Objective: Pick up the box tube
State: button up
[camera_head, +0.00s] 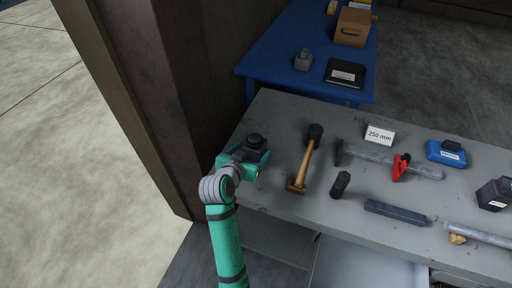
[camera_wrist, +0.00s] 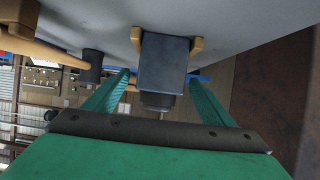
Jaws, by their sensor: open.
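A dark grey, square-sided bar (camera_head: 396,212), which looks like the box tube, lies flat on the grey workbench (camera_head: 345,222). My gripper (camera_head: 258,155) is over the bench's left end, well to the left of that bar. In the wrist view my gripper (camera_wrist: 160,85) is open, its two green fingers spread. A dark block (camera_wrist: 165,65) with tan pieces at its sides and a dark cylinder shows between or beyond the fingers. I cannot tell what this block is or whether the fingers touch it; the head view mostly hides it.
A mallet (camera_head: 308,158), a dark upright cylinder (camera_head: 340,184), a bar with a red clamp (camera_head: 402,167) and a round tube (camera_head: 480,235) share the bench. A blue table (camera_head: 270,62) stands behind; a brown pillar (camera_head: 195,90) rises to the left.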

jog(key=shift+w+d+f, duration=0.2)
jog(key=shift+w+f, duration=0.1)
jog(key=shift+w, duration=0.1)
jog(key=shift+w+a+f, duration=0.15)
jog(key=shift+w+f, duration=0.05)
jog(key=shift+w, duration=0.15)
jog(key=shift+d+r+x, duration=0.1)
jog(key=shift+r+x, duration=0.05)
jog(key=shift+x, duration=0.75)
jog(key=shift+d+r+x, duration=0.1)
jog(key=shift+r+x, duration=0.1)
jog(key=shift+x, duration=0.7)
jog(key=shift+d+r+x, duration=0.15)
jog(key=shift+x, duration=0.8)
jog(key=shift+c, duration=0.7)
jog(key=shift+w+a+r, duration=0.1)
jog(key=c, duration=1.6)
